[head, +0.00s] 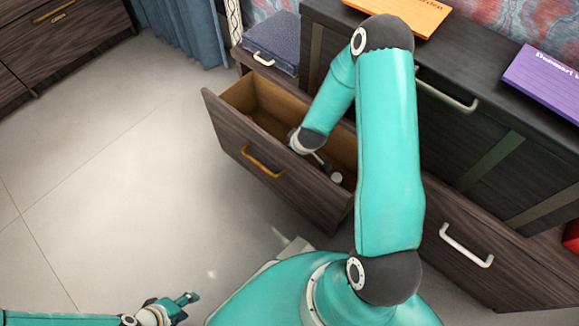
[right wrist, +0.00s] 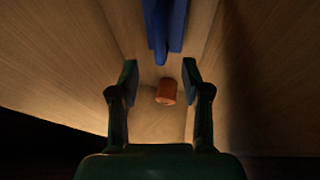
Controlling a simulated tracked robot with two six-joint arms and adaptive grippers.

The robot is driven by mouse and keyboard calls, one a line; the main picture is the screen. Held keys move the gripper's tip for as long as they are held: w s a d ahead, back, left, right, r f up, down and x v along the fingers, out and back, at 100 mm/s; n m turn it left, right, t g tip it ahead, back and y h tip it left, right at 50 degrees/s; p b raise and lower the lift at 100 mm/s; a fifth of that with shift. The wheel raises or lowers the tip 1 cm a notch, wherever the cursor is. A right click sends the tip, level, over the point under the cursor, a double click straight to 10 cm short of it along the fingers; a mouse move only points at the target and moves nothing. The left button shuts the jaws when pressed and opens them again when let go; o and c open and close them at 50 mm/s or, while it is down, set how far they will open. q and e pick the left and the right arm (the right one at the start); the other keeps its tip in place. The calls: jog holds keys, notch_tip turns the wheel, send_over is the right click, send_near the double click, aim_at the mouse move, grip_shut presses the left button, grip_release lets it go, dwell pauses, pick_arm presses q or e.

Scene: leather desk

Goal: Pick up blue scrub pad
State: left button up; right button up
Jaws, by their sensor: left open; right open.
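In the right wrist view a blue object (right wrist: 165,25), which looks like the blue scrub pad, stands on edge inside the drawer at the top of the picture. My right gripper (right wrist: 159,83) is open and empty, its two fingers pointing toward the blue object with a gap between. In the head view my right arm reaches down into the open drawer (head: 268,177); its fingers are mostly hidden there and the blue object does not show. My left gripper (head: 190,298) is in the bottom left, clear of everything, and looks open.
An orange-brown cylinder (right wrist: 166,91) lies in the drawer between my right fingers' tips. Drawer walls stand close on both sides. Orange (head: 405,12) and purple (head: 545,80) books lie on top. The floor at left is clear.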

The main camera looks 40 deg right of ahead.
jog(key=b+x, duration=0.1)
jog(key=x, duration=0.1)
jog(key=b+x, duration=0.2)
jog(key=x, duration=0.1)
jog(key=b+x, duration=0.1)
jog(key=x, duration=0.2)
jog(key=shift+s, duration=0.3)
grip_shut()
